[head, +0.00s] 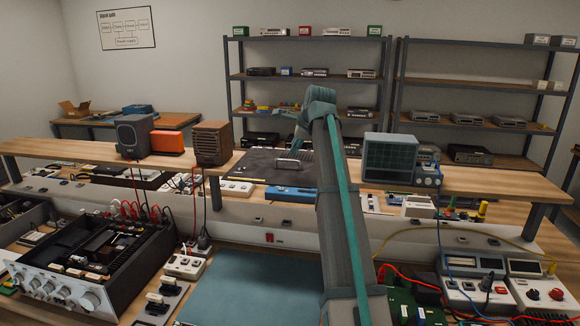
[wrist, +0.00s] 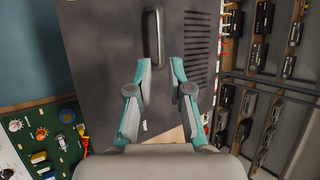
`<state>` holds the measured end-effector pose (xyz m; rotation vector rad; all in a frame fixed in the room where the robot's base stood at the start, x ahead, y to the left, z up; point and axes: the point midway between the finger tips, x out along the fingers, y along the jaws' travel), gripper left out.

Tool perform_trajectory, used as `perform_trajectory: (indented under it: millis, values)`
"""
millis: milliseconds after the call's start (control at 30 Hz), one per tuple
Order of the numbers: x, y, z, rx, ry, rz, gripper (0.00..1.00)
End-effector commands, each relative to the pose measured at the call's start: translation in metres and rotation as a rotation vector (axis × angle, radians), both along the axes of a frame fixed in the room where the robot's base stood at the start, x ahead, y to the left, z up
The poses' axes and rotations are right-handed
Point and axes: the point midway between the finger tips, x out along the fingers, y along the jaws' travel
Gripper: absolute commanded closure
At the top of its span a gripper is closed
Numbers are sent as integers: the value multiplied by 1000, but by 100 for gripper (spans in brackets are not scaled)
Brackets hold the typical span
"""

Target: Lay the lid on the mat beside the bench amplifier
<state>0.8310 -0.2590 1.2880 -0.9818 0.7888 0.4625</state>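The lid (head: 246,164) is a flat dark grey panel with a raised bar handle (head: 288,164). It lies on the raised wooden shelf at the back of the bench. In the wrist view the lid (wrist: 105,60) fills the upper middle, with its handle (wrist: 153,35) and a row of slots. My gripper (wrist: 159,66) is open and empty, its two fingertips apart near the handle's near end. In the head view my gripper (head: 284,140) is over the lid, partly hidden by my arm. The bench amplifier (head: 45,265) stands open-topped at lower left. The teal mat (head: 245,290) lies bare to its right.
A dark speaker (head: 133,135), a brown wooden box (head: 212,143) and a grey-green instrument (head: 390,157) stand on the raised shelf (head: 480,180) around the lid. Red leads rise from the amplifier. Power strips and small parts lie between amplifier and mat. Meters (head: 470,290) stand at right.

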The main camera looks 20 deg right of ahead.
Motion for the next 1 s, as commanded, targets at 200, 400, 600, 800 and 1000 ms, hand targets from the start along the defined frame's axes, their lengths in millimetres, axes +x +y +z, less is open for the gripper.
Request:
perform_trajectory:
  millis: [200, 400, 600, 800, 1000]
  values:
    - [17, 1, -20, 2, 3, -1, 80]
    - [33, 1, -38, 1, 2, 0, 80]
    - [40, 1, -45, 1, 2, 1, 80]
    - [57, 2, -61, 0, 3, 0, 80]
    - [68, 2, -78, 0, 1, 0, 80]
